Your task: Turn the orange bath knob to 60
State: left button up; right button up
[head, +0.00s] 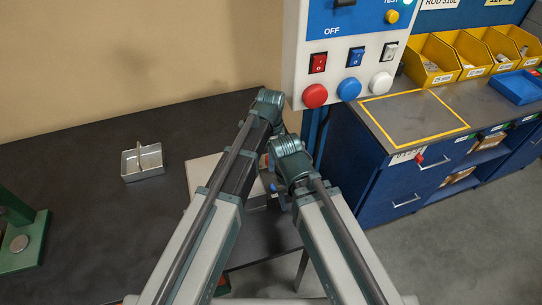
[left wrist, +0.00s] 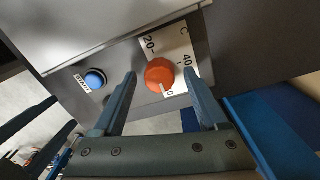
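The orange knob (left wrist: 159,72) sits on a white dial plate (left wrist: 184,42) on the bath's grey front panel, in the left wrist view. The plate shows 20, 40 and a C. The knob's pale mark points to the lower right, by a partly hidden figure of which a 0 shows. My left gripper (left wrist: 160,76) is open, one finger on each side of the knob; I cannot tell whether they touch it. My right gripper (left wrist: 55,112) appears at the left edge there, its two fingers apart and empty. In the head view my arms largely hide the bath (head: 203,171).
A blue button (left wrist: 95,79) with a label is left of the knob. A metal tray (head: 142,162) stands on the dark bench. A switch panel (head: 350,60) hangs above, near my arms. A blue cabinet (head: 372,190) with yellow bins (head: 432,60) stands at the right.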

pick_arm(q)
jog(key=shift+r, duration=0.15)
notch_tip(320, 180, up, 14)
jog(key=p, duration=1.3)
jog(key=shift+w+f+p, duration=0.25)
jog(key=shift+p, duration=0.15)
jog(key=shift+s+f, duration=0.1)
